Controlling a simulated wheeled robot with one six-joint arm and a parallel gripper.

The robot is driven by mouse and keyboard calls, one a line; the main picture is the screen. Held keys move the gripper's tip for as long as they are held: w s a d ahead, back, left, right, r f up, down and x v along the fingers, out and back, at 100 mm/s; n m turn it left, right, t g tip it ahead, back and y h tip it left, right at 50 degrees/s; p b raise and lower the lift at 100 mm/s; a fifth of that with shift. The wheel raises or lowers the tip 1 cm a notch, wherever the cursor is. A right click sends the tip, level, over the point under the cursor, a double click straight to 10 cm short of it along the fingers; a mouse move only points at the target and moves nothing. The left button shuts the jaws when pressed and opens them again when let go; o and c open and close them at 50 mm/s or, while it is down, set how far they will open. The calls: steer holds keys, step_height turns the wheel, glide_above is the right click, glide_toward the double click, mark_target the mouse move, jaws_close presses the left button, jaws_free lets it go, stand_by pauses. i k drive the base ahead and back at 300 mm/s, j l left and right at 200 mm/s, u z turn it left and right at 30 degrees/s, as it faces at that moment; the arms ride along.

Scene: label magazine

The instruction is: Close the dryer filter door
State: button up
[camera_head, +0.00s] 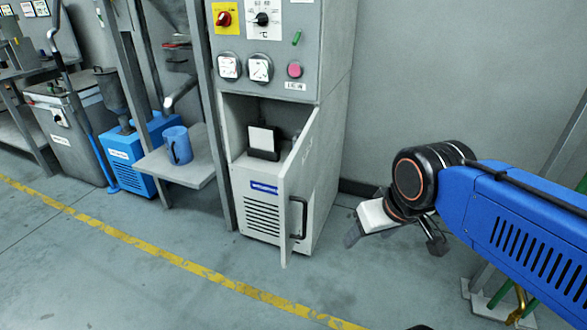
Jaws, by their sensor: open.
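The dryer filter door (303,180) is a light grey panel on the front of the grey dryer cabinet (335,135). It stands open, swung outward from the right side of the opening, with its free edge toward me. A dark bar handle (298,219) is on its outer face near the free edge. Inside the opening sits a white block in a black frame (263,142). My gripper (358,235) is open and empty, to the right of the door and apart from it. Its finger details are small and dark.
The cabinet has a control panel (263,45) with knobs and gauges. A shelf (185,168) with a blue mug (177,145) stands to its left. A blue machine (135,155) is farther left. The floor in front, crossed by a yellow line (190,265), is clear.

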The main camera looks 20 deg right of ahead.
mark_target(296, 178)
steer(key=i+l+u, duration=0.25)
steer(key=i+l, duration=0.3)
steer(key=k+j+u, duration=0.1)
steer(key=k+u, duration=0.2)
steer(key=k, duration=0.95)
